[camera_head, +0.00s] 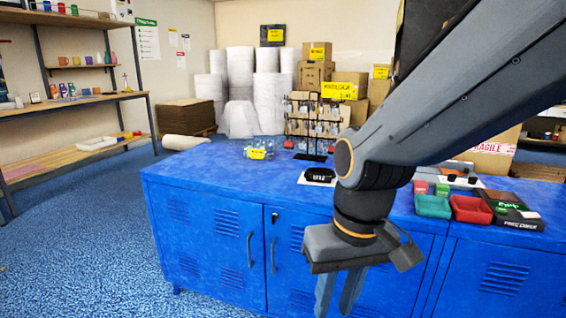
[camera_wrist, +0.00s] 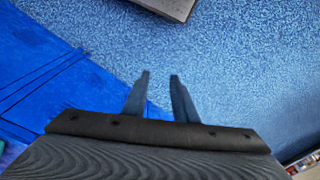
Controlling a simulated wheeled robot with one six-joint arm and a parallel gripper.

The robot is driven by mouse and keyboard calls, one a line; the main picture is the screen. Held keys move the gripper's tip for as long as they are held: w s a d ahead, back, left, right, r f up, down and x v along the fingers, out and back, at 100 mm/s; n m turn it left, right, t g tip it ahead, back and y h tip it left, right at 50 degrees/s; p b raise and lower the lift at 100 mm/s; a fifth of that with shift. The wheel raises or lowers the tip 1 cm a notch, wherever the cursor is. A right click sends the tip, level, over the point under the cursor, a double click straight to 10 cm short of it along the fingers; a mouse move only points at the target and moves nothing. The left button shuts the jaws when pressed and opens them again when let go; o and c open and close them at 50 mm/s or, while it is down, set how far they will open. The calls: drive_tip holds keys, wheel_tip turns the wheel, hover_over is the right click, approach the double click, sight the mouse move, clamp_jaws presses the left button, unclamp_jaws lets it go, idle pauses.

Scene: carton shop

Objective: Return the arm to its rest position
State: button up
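My gripper (camera_head: 338,292) hangs pointing down in front of the blue cabinet (camera_head: 205,232), below the level of its top. In the wrist view, the two fingers of my gripper (camera_wrist: 160,82) stand apart with a gap between them. Nothing is between them, only blue floor beyond. My arm comes in from the upper right of the head view and hides part of the cabinet top.
On the cabinet top are a black wire rack (camera_head: 312,130), a green tray (camera_head: 432,206) and a red tray (camera_head: 471,209). Shelves (camera_head: 90,99) stand at the left. Cartons and white rolls (camera_head: 240,75) stand behind. The blue floor (camera_head: 95,235) at the left is clear.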

drive_tip(key=s+d+r+m+h+p, duration=0.1)
drive_tip(key=s+d+r+m+p, duration=0.1)
drive_tip(key=d+r+p, duration=0.8)
drive_tip(key=shift+s+d+r+m+g+p, duration=0.25)
drive_tip(key=shift+d+m+p, duration=0.25)
drive_tip(key=shift+p, duration=3.65)
